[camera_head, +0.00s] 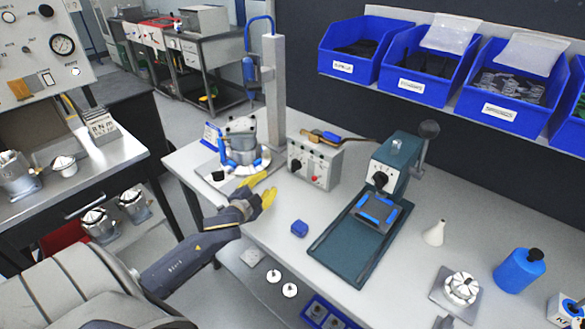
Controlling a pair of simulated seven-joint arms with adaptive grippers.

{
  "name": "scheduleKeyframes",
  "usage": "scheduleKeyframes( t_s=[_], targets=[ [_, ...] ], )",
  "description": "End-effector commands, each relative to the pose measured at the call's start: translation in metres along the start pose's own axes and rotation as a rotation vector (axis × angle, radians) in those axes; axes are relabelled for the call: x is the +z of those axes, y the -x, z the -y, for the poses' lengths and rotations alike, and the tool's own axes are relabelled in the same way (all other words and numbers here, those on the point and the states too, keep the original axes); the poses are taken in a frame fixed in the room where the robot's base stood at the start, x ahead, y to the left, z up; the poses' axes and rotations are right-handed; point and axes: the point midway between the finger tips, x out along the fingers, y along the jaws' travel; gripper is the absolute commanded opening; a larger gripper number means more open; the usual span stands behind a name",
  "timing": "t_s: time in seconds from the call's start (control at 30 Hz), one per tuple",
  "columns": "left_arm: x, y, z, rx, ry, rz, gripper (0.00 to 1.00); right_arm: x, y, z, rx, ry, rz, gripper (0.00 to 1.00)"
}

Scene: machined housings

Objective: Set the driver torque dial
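A grey control box (315,163) stands on the bench near the middle, with a black dial (296,165) on the left of its front face and a red button and small knobs beside it. The dial's setting is too small to read. A blue driver (250,68) hangs from a column left of the box. My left gripper (270,185) has yellow fingers, spread apart with nothing between them. It is over the bench's front edge, left of and in front of the dial, not touching it. My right gripper is not in view.
A fixture with a housing (242,152) stands behind my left gripper. Blue bins (430,80) line the back wall.

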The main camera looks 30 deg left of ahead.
Motion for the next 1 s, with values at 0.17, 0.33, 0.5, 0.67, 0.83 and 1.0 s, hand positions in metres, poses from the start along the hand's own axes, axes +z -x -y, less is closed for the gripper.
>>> scheduleKeyframes(
  t_s=[0.17, 0.33, 0.5, 0.67, 0.83, 1.0],
  targets=[
    [0.006, 0.005, 0.016, 0.089, 0.249, 0.006, 0.34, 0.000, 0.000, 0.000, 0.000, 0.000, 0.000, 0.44],
    [0.002, 0.015, 0.030, 0.201, 0.522, 0.014, 0.34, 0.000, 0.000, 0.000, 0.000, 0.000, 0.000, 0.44],
    [-0.009, 0.025, 0.041, 0.302, 0.738, 0.024, 0.34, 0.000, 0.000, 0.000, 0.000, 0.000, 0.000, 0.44],
    [-0.019, 0.034, 0.046, 0.370, 0.866, 0.033, 0.34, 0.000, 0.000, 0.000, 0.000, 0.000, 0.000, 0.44],
    [-0.024, 0.037, 0.048, 0.402, 0.924, 0.038, 0.34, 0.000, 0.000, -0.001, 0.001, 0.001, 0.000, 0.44],
    [-0.026, 0.029, 0.045, 0.407, 0.935, 0.039, 0.34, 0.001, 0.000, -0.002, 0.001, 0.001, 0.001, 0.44]
  ],
)
